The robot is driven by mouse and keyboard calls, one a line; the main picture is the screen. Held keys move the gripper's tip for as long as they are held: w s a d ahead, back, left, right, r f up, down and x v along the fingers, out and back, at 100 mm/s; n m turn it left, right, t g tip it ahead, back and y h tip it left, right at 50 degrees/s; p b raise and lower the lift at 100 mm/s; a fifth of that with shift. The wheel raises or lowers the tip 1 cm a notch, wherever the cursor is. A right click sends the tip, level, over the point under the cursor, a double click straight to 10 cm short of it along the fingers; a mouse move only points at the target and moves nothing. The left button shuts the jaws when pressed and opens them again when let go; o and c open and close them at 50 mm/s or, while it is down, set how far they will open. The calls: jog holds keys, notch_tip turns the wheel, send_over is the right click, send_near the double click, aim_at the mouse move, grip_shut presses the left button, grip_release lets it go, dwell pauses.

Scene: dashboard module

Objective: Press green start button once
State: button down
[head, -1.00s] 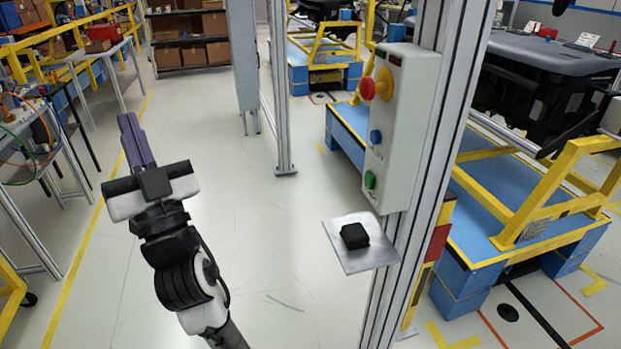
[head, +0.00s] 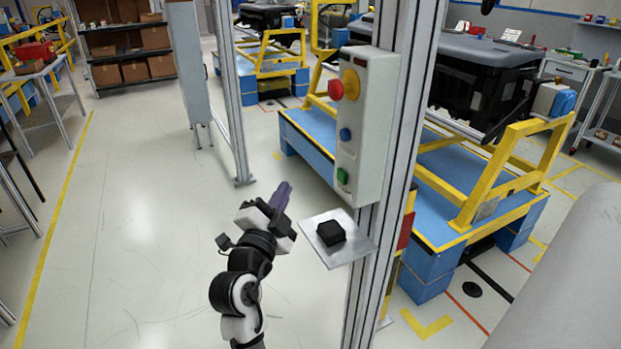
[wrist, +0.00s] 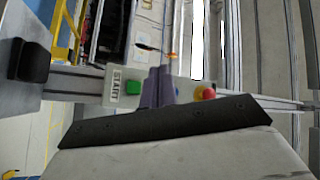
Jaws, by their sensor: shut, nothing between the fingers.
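The green start button (head: 342,176) is the lowest button on the grey control box (head: 371,125), which is mounted on a metal post. A blue button (head: 345,134) and a red knob (head: 336,90) sit above it. My gripper (head: 283,192) is shut and empty, its purple fingers pointing up and right, left of the box and apart from it. In the wrist view, the green button (wrist: 133,88) with its START label (wrist: 117,87) shows left of my shut fingers (wrist: 158,85). The fingers hide part of the box, and the red knob (wrist: 208,93) shows to their right.
A small metal shelf (head: 318,257) with a black block (head: 330,233) juts out below the box, close to my gripper. The metal post (head: 397,150) stands behind the box. Open floor (head: 130,210) lies to the left.

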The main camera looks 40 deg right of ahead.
aim_at(342, 176)
jog(key=shift+s+d+f+g, duration=0.2)
jog(key=shift+s+d+g, duration=0.1)
jog(key=shift+g, duration=0.1)
jog(key=shift+d, duration=0.1)
jog(key=s+d+p, duration=0.1)
jog(key=s+d, duration=0.1)
jog(key=d, duration=0.6)
jog(key=shift+d, duration=0.2)
jog(key=shift+d, duration=0.15)
dwell(1.9)
jog(key=shift+d, duration=0.25)
